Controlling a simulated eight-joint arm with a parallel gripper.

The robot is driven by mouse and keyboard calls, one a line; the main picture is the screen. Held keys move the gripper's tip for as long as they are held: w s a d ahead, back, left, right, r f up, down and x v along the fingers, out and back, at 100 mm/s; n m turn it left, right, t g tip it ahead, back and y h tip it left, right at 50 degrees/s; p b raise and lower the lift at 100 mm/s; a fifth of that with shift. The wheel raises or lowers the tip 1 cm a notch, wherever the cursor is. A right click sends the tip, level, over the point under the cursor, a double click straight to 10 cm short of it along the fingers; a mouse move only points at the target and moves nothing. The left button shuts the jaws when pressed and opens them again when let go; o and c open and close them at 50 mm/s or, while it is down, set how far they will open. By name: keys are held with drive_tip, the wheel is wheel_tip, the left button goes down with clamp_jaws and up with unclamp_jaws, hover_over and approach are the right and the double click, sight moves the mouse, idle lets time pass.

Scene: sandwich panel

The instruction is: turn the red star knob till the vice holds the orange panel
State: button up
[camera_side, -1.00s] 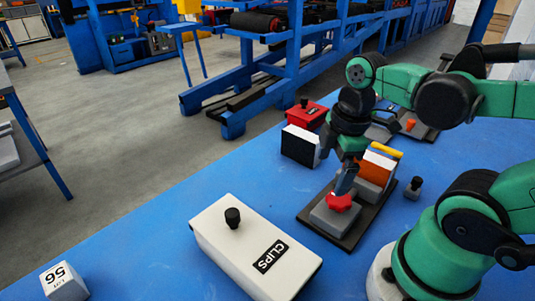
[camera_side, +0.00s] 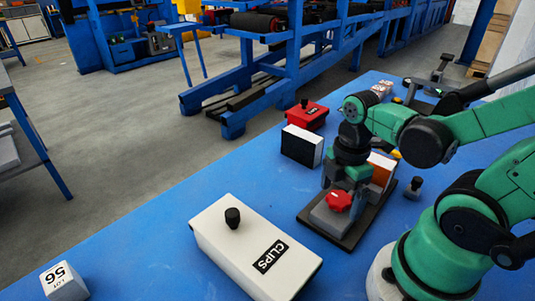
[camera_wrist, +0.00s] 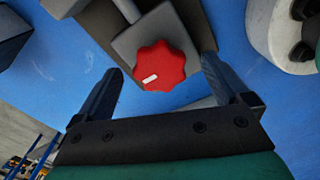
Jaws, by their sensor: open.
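The red star knob (camera_side: 338,201) sits on the grey end block of the vice (camera_side: 326,218), which stands on a dark base plate. The orange panel (camera_side: 381,170) stands upright in the vice behind my gripper, partly hidden by it; whether the jaws touch it cannot be told. My gripper (camera_side: 345,187) is just behind and above the knob. In the wrist view the red star knob (camera_wrist: 160,66) with a white mark lies ahead, between and beyond the two fingers of my open gripper (camera_wrist: 160,75). The fingers look apart from it.
A white CLIPS box (camera_side: 255,245) with a black knob stands left of the vice. A black-and-white block (camera_side: 301,146) and a red box (camera_side: 306,115) stand behind. A small dark knobbed piece (camera_side: 414,188) is right of the vice. A LOT 56 block (camera_side: 63,281) is front left.

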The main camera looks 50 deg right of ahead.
drive_tip(key=shift+f, duration=0.1)
drive_tip(key=shift+c, duration=0.2)
drive_tip(key=c, duration=1.2)
drive_tip(key=shift+c, duration=0.2)
